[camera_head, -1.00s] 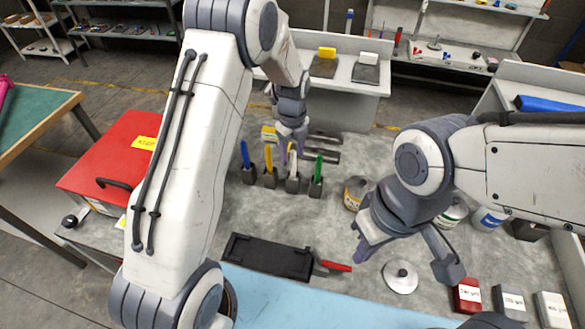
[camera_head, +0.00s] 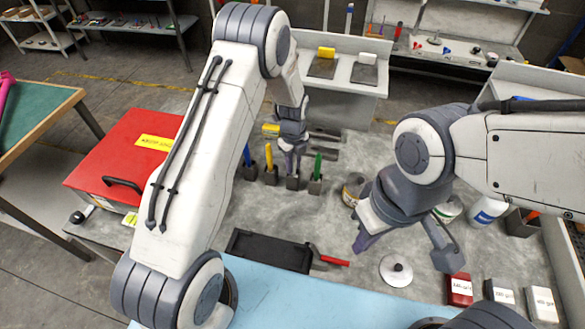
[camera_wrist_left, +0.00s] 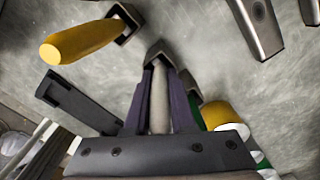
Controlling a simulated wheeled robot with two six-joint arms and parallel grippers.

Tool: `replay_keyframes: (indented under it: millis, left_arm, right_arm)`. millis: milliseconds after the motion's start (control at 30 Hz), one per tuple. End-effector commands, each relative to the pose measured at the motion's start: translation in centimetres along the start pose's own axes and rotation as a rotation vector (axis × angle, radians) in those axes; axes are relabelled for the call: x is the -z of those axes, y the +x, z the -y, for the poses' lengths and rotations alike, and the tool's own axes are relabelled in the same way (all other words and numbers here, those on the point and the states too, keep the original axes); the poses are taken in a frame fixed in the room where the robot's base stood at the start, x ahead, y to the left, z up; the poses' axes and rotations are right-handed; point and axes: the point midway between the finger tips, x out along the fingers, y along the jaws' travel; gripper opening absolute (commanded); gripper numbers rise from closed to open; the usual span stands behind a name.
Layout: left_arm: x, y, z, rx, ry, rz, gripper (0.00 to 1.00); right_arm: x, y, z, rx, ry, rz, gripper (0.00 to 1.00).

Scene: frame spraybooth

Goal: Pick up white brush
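The white brush (camera_wrist_left: 160,97) stands handle-up in a dark holder (camera_head: 292,183). In the left wrist view its pale handle runs between the two purple fingers of my left gripper (camera_wrist_left: 161,90), which lie close along both sides. In the head view my left gripper (camera_head: 292,157) is over that holder and hides most of the handle. The left gripper looks shut on the handle; the bristles are hidden. My right gripper (camera_head: 408,250) is open and empty over the right of the table.
A blue brush (camera_head: 246,156) and a yellow brush (camera_head: 269,157) stand left of the white one, a green brush (camera_head: 317,166) right. A black tray (camera_head: 268,251), red-handled tool (camera_head: 333,260), cans and a round lidded disc (camera_head: 396,270) lie nearer. A red box (camera_head: 125,158) is left.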

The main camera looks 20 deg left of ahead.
Motion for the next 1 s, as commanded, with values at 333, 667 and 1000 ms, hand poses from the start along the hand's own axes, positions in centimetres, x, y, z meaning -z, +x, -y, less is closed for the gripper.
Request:
replay_keyframes:
  millis: [333, 667, 1000]
  left_arm:
    - [-0.1, -0.6, 0.1, 0.003, 0.000, 0.002, 0.00]
    - [-0.1, -6.4, 0.2, 0.007, 0.000, 0.004, 0.00]
    - [0.0, -10.0, 0.0, 0.001, 0.000, 0.001, 0.00]
  right_arm:
    - [0.0, 0.4, 0.0, 0.000, 0.001, 0.000, 0.00]
    - [-0.2, 2.9, -0.2, 0.000, 0.005, 0.000, 0.00]
    - [-0.2, 3.7, -0.3, 0.000, 0.007, 0.000, 0.00]
